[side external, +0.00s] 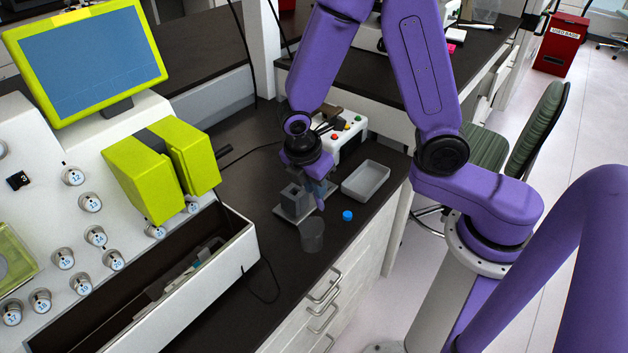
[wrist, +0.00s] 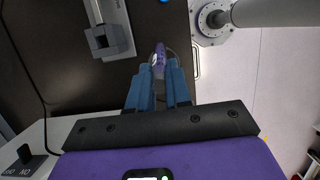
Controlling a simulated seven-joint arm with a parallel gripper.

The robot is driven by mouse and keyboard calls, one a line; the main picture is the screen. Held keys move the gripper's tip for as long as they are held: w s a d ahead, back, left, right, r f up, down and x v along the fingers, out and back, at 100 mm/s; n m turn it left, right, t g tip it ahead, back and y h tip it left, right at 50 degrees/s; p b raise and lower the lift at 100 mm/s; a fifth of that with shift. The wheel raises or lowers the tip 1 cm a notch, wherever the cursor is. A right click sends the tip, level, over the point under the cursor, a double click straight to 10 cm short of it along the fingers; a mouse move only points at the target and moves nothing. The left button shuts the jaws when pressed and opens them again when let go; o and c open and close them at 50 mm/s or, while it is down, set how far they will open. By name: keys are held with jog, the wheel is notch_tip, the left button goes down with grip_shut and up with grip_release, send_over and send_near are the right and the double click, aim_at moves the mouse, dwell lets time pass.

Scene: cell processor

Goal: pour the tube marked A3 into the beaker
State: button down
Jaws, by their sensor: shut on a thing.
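My gripper (wrist: 157,78) is shut on a small purple tube (wrist: 158,60) with a white label patch. The tube sits between the blue fingertips, and its marking is too small to read. In the side view my gripper (side external: 319,194) is low over the bench, just above and behind the clear beaker (side external: 312,236). The beaker stands upright near the bench's front edge. In the wrist view a faint clear rim shows around the tube's far end; I cannot tell whether the tube is over the beaker's mouth. The fingers hide most of the tube in the side view.
A grey block holder (side external: 293,200) on a flat plate stands left of my gripper. A blue cap (side external: 347,215) lies on the bench to the right, near an empty grey tray (side external: 379,184). The white processor with its open bin (side external: 243,238) is at left.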

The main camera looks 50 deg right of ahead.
aim_at(312, 236)
jog(key=shift+d+f+h, duration=0.1)
jog(key=shift+f+h, duration=0.4)
jog(key=shift+h, duration=0.5)
jog(key=shift+f+h, duration=0.45)
jog(key=shift+h, duration=0.65)
jog(key=shift+f, duration=0.1)
jog(key=shift+f+h, duration=0.55)
jog(key=shift+f, duration=0.85)
jog(key=shift+f+h, duration=0.55)
jog(key=shift+f, duration=0.85)
jog(key=shift+f+h, duration=0.2)
jog(key=shift+h, duration=0.4)
jog(key=shift+f+h, duration=0.25)
jog(key=shift+h, duration=0.35)
